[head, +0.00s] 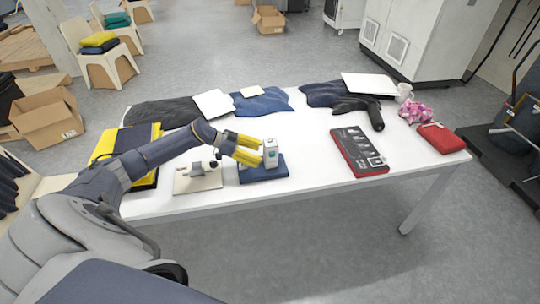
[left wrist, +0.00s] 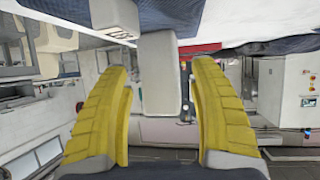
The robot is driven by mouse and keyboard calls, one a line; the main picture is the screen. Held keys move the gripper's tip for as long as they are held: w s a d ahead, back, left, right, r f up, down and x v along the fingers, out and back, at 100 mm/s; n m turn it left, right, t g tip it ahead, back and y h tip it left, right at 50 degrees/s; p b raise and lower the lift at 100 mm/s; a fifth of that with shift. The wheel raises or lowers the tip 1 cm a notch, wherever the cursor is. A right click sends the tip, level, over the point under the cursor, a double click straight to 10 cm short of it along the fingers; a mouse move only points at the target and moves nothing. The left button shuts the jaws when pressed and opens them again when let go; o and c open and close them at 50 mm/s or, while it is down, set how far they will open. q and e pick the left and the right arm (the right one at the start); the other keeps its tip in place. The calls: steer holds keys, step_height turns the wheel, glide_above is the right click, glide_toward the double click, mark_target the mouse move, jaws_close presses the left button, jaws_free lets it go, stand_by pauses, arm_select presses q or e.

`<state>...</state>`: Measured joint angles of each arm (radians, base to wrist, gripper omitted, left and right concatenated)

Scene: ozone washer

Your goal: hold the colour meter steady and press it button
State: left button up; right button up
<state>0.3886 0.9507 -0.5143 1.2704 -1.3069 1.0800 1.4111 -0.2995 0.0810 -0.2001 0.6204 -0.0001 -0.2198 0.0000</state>
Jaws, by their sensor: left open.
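The colour meter (head: 271,153) is a small white-grey upright device with a teal patch on its side. It stands on a folded blue cloth (head: 282,171) near the table's front edge. My left gripper (head: 259,152) has yellow fingers and reaches the meter from the left, its fingers spread. In the left wrist view, the pale meter body (left wrist: 160,75) lies between the two open fingers (left wrist: 163,85), with gaps visible on both sides. The button cannot be made out. My right gripper is not in view.
The white table (head: 315,160) also bears a beige board with a small device (head: 198,177), yellow and dark folded cloth at left, and a red-black case (head: 360,151). The centre is clear.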

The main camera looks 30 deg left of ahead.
mark_target(268, 157)
arm_select(q)
steer(key=shift+x, duration=2.5)
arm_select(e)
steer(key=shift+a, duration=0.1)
arm_select(q)
steer(key=c, duration=0.7)
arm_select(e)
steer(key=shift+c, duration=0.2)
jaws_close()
